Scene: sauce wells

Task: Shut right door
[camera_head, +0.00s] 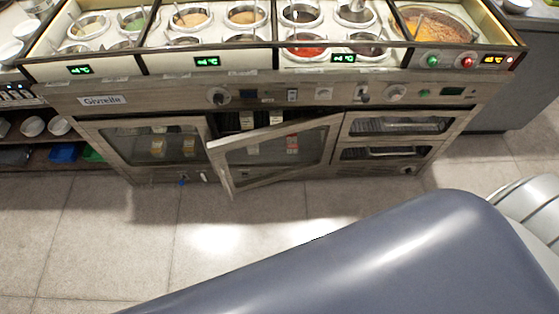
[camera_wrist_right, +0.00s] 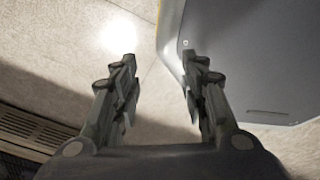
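The right door (camera_head: 275,152) is a glass door in a light frame on the front of the counter. It stands partly open, swung outward, with its free edge at the left and its hinge side by the drawers. Bottles or cartons show in the gap above it and through its glass. The left door (camera_head: 155,146) beside it looks shut. My right gripper (camera_wrist_right: 159,75) is open and empty in the right wrist view, with floor behind its fingers. It does not touch the door there. My left gripper is in neither view.
The counter front (camera_head: 150,97) carries knobs and switches above the doors. Sauce wells (camera_head: 303,46) fill its top. Two glass-fronted drawers (camera_head: 398,126) sit right of the open door. A low shelf with bowls (camera_head: 60,125) stands at left. The tiled floor (camera_head: 130,235) before the counter is clear.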

